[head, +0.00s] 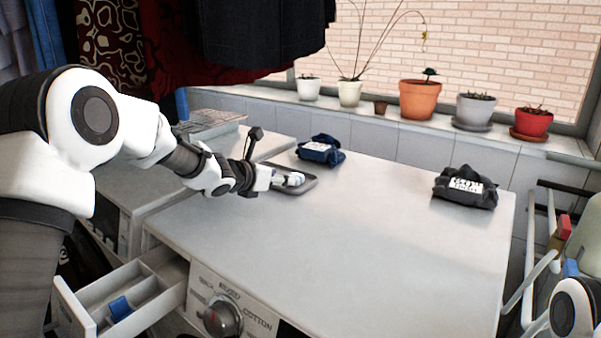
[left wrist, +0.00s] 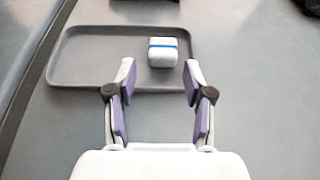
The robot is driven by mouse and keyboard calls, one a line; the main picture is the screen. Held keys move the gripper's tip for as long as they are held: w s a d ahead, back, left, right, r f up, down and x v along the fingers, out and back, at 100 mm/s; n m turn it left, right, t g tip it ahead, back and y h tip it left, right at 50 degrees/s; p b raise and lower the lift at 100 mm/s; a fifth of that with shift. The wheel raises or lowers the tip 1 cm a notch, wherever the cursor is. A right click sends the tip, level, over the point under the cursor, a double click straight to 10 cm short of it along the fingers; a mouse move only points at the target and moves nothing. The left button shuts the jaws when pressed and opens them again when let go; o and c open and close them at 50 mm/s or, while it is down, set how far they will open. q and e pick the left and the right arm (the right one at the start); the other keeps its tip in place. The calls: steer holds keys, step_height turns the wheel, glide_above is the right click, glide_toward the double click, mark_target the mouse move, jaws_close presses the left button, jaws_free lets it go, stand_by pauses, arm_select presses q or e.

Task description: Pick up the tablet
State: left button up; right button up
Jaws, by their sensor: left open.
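The tablet (left wrist: 163,52) is a small white block with a blue stripe. It lies on a dark grey tray (left wrist: 90,70) on top of the white washing machine. In the head view the tablet (head: 295,179) shows at the tip of my left gripper (head: 280,180), partly hidden by it. In the left wrist view my left gripper (left wrist: 160,75) is open and empty. Its fingertips reach over the tray's near rim, one on each side and just short of the tablet. My right gripper is out of view.
The open detergent drawer (head: 120,295) holds a blue piece (head: 121,308). Potted plants line the sill. The machine top's middle is clear.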

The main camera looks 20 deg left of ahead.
arm_select(q)
steer(key=shift+w+d+p, duration=0.5)
steer(key=x, duration=0.2)
steer(key=p+x, duration=0.1)
steer(key=x, duration=0.1)
steer(key=shift+w+f, duration=0.3)
steer(key=shift+f, duration=0.1)
steer(key=shift+s+r, duration=0.1)
steer(key=shift+s, duration=0.1)
steer(key=c, duration=0.8)
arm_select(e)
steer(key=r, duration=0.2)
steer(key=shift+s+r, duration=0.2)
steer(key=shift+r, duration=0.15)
arm_select(q)
steer(key=shift+o, duration=0.2)
